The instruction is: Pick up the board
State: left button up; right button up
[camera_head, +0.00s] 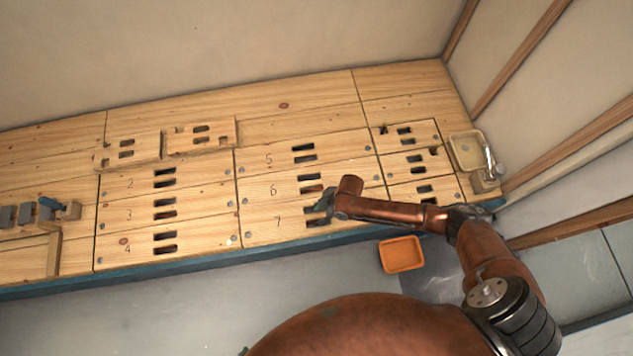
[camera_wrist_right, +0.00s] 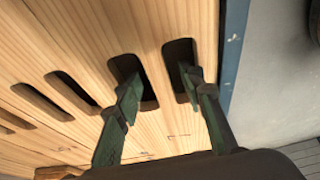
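The board marked 7 (camera_head: 270,226) lies flat in the front row of the wooden bench. My right gripper (camera_head: 322,203) is over its pair of slots, partly hiding them. In the right wrist view, the green fingers of my right gripper (camera_wrist_right: 167,95) are spread apart, one at each of two oval slots in the board (camera_wrist_right: 158,125). The wood strip between the slots lies between the fingertips, with gaps visible on both sides. How deep the tips reach is hard to tell. My left gripper is not in view.
Boards 5 (camera_head: 270,158) and 6 (camera_head: 260,188) lie behind board 7. Two loose notched boards (camera_head: 170,143) rest at the back left. An orange tray (camera_head: 402,254) is on the floor before the bench. A small basin (camera_head: 466,150) stands at the right end.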

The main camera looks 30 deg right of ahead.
jog(key=shift+c, duration=0.6)
grip_shut()
jog(key=shift+r, duration=0.1)
